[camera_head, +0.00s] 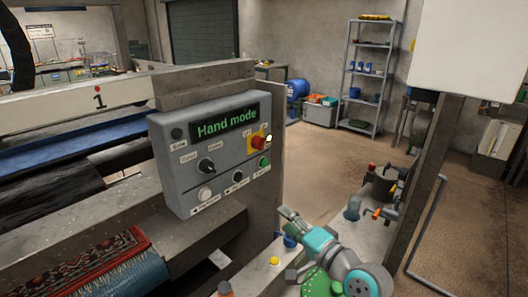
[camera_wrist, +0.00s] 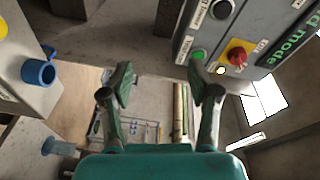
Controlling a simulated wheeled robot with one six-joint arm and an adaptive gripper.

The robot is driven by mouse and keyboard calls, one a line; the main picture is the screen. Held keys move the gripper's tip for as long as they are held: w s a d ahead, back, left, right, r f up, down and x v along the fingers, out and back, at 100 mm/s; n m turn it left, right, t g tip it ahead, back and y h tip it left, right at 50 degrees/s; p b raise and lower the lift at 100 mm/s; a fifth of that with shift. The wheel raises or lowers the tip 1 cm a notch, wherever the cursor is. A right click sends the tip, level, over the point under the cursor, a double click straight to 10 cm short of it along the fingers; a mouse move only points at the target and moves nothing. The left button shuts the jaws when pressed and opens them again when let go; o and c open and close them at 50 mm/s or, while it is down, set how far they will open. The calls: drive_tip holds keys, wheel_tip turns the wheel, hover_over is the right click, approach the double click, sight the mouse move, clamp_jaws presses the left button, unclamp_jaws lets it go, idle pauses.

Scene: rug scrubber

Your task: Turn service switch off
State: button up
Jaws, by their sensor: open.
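A grey control panel (camera_head: 180,186) with a green display (camera_head: 226,123) reading "Hand mode" is mounted on the machine. A red rotary switch on a yellow plate (camera_head: 258,142) sits at its right side and shows in the wrist view (camera_wrist: 236,56). A black knob (camera_head: 206,165) sits mid-panel; the small labels are hard to read, so I cannot tell which one is the service switch. My gripper (camera_head: 287,213) is below and right of the panel, apart from it. In the wrist view, my gripper (camera_wrist: 160,78) is open and empty, its right fingertip overlapping the panel's lower edge.
A green button (camera_wrist: 199,55) lies beside the red switch. A blue cup-like part (camera_wrist: 38,72) stands on a ledge at the left of the wrist view. A grey post (camera_head: 432,170) stands right of my arm. A patterned rug (camera_head: 90,265) lies in the machine. Open floor lies behind.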

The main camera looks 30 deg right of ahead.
sight(264, 145)
drive_tip(key=w+d+r+n+y, duration=0.1)
drive_tip(key=d+r+y, duration=0.1)
drive_tip(key=r, duration=0.6)
drive_tip(key=w+d+r+y, duration=0.1)
drive_tip(key=w+r, duration=0.1)
drive_tip(key=r, duration=0.6)
drive_tip(key=shift+g, duration=0.3)
drive_tip(key=x, duration=1)
drive_tip(key=shift+w+f, duration=0.1)
drive_tip(key=shift+f, duration=0.1)
drive_tip(key=c, duration=1.2)
